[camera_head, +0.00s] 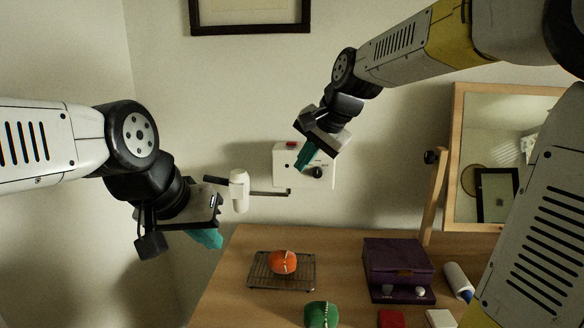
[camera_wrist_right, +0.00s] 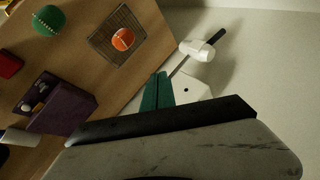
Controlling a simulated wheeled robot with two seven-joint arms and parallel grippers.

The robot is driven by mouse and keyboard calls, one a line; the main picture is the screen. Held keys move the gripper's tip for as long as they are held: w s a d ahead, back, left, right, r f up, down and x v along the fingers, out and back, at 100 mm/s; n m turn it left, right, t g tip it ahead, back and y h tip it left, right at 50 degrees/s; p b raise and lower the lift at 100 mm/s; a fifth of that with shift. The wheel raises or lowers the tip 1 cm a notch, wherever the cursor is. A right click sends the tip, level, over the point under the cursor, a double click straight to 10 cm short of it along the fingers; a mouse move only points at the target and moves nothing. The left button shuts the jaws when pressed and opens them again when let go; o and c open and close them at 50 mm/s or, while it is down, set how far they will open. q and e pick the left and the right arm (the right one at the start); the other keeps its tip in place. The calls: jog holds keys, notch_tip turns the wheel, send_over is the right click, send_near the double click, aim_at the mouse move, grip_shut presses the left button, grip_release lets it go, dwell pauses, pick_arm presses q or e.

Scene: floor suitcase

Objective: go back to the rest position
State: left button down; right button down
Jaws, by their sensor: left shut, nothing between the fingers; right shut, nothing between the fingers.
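My left gripper (camera_head: 206,239) is at the left of the head view, its teal fingers shut and empty, in the air left of the table. My right gripper (camera_head: 304,158) is shut and empty, in front of the white wall box with a red button and a black knob (camera_head: 291,168). Its teal fingers also show in the right wrist view (camera_wrist_right: 157,92), close together. From these views I cannot tell whether they touch the box.
The wooden table (camera_head: 232,290) holds a wire rack (camera_head: 255,283) with an orange ball (camera_head: 282,262), a green ball (camera_head: 320,315), a purple box (camera_head: 397,268) and a white bottle (camera_head: 457,281). A framed mirror (camera_head: 490,150) stands right.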

jog(key=s+d+f+n, duration=0.2)
jog(key=s+d, duration=0.2)
jog(key=s, duration=0.3)
jog(key=s+d+f+n+h, duration=0.1)
jog(key=s+d+f+n, duration=0.1)
jog(key=s+d, duration=0.2)
jog(key=s+d+f+n+h, duration=0.1)
jog(key=s+d, duration=0.3)
jog(key=s, duration=0.6)
jog(key=shift+f+n+t, duration=0.3)
jog(key=shift+f+n, duration=0.45)
jog(key=shift+n, duration=0.05)
jog(key=shift+s, duration=0.1)
